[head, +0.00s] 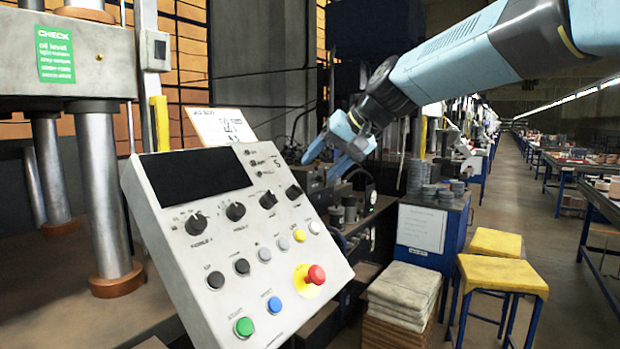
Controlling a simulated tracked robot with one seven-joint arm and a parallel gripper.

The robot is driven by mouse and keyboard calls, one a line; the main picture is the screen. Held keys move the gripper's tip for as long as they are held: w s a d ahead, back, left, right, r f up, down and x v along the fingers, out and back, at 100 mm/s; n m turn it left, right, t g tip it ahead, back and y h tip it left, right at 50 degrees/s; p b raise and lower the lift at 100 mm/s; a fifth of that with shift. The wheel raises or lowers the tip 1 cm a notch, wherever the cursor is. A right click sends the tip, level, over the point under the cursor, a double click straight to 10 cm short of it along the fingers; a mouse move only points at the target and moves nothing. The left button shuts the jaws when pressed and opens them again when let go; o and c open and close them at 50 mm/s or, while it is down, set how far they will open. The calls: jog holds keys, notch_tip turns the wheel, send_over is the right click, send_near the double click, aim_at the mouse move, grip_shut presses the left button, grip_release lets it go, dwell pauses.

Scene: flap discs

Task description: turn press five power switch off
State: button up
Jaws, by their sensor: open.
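The press control panel (235,235) is a tilted pale box with a dark screen, marked with what looks like a 5. Several black rotary knobs run below and right of the screen: one at the left (196,224), one beside it (235,211), one further right (268,200) and one at the right edge (293,191). Their small labels are too blurred to tell which is the power switch. My gripper (319,170) is open and empty, pointing down-left. In the picture it is just right of the panel's upper right edge; no contact shows.
A red emergency knob on yellow (316,275) and green (244,327) and blue (274,305) buttons are low on the panel. A steel press column (103,190) stands left. Yellow stools (503,272) and stacked sacks (402,290) stand right. The aisle (535,220) is clear.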

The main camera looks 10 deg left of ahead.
jog(key=shift+v, duration=2)
jog(key=shift+s, duration=0.1)
jog(key=s+d+f+m+t+h, duration=0.1)
jog(key=s+d+f, duration=0.3)
jog(key=d, duration=0.6)
jog(key=s+d+f+m+h, duration=0.1)
jog(key=s+d+f+h, duration=0.2)
jog(key=d, duration=0.7)
jog(key=s+f, duration=0.2)
jog(key=shift+s+d+t+h, duration=0.35)
jog(key=shift+s+t+h, duration=0.05)
jog(key=s+d+f+h, duration=0.1)
jog(key=s+d+f, duration=0.2)
jog(key=d, duration=0.1)
jog(key=s+d+f+m+h, duration=0.1)
jog(key=s+d+f, duration=0.3)
jog(key=s+d+f+m+h, duration=0.1)
jog(key=s+d+f, duration=0.2)
jog(key=s+d, duration=0.1)
jog(key=shift+s+d+f+h, duration=0.15)
jog(key=shift+s+d+h, duration=0.1)
jog(key=shift+h, duration=0.05)
jog(key=shift+c, duration=0.2)
